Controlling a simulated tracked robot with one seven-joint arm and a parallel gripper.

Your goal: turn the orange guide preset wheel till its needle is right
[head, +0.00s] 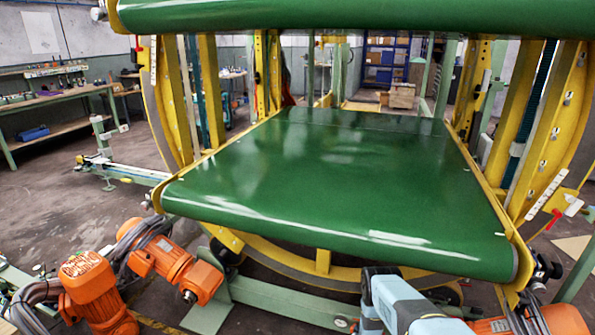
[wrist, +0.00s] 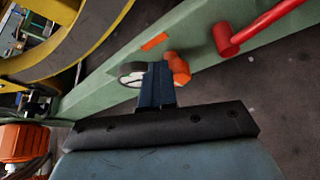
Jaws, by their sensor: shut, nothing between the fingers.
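In the wrist view, my gripper (wrist: 162,72) is shut, with its dark fingers together in front of a green beam. The orange wheel (wrist: 179,68) shows just right of the fingertips, partly hidden by them. I cannot tell whether the fingers touch it. A round pale dial (wrist: 132,74) sits left of the fingers, partly covered by them. Its needle is too small and blocked to read. In the head view, the wheel and the gripper cannot be made out.
A red handle (wrist: 228,40) sticks out right of the wheel. An orange label (wrist: 155,41) is on the green beam (wrist: 205,24) above. A yellow ring frame (wrist: 82,50) curves at upper left. In the head view, a wide green belt (head: 330,170) fills the middle, with orange motors (head: 90,285) at lower left.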

